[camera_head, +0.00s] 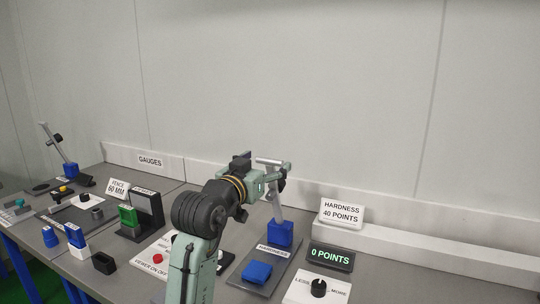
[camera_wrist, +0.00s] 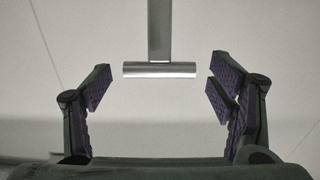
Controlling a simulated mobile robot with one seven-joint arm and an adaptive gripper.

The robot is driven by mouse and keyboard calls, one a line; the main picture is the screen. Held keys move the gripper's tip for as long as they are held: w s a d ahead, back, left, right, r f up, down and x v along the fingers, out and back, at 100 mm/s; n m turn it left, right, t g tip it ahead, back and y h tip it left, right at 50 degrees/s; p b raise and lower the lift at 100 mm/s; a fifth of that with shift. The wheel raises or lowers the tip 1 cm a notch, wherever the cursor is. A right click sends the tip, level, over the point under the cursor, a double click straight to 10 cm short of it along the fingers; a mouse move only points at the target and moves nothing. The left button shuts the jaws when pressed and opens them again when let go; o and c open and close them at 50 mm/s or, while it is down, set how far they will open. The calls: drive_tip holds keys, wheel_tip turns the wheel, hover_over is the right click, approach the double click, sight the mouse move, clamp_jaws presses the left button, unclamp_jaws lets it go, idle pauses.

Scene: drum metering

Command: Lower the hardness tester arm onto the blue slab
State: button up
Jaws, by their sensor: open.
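The hardness tester stands on a dark base plate in the head view, with a blue block (camera_head: 280,234) carrying a raised grey arm (camera_head: 276,206). The arm leans up and ends in a crossbar handle (camera_head: 270,162). The blue slab (camera_head: 257,272) lies on the plate in front of the block. My gripper (camera_head: 276,178) is at the upper end of the tester arm. In the wrist view my gripper (camera_wrist: 158,86) is open, with the silver crossbar (camera_wrist: 159,70) centred between and slightly beyond the spread fingers. The fingers are apart from the bar.
A display reading 0 POINTS (camera_head: 330,257) and a card reading HARDNESS 40 POINTS (camera_head: 341,213) stand to the right. A black LESS/MORE knob (camera_head: 318,287) is at front right. Several other gauges fill the bench to the left. A low ledge (camera_head: 430,250) runs along the wall.

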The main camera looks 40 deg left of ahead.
drive_tip(key=shift+x, duration=1.3)
drive_tip(key=shift+c, duration=0.4)
drive_tip(key=c, duration=1.6)
drive_tip(key=shift+f, duration=0.1)
drive_tip(key=shift+c, duration=0.2)
